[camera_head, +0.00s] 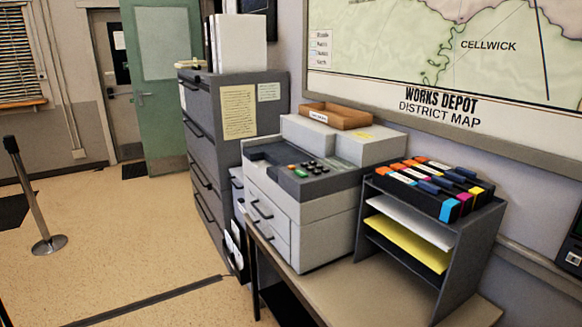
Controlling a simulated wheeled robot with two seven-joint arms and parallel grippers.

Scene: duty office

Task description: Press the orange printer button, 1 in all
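The grey printer (310,212) stands on the table against the wall, right of the filing cabinet. Its dark control panel (274,172) is on top, facing up and toward the left front. Small coloured buttons and a group of dark keys (320,167) sit on this panel. One small button looks green; the orange button is too small to make out for certain. Neither of my grippers is in view, and nothing touches the printer's panel.
A wooden tray (335,115) rests on the printer's raised back. A filing cabinet (207,150) is behind it. Open floor (140,240) lies left, with a post (32,195).

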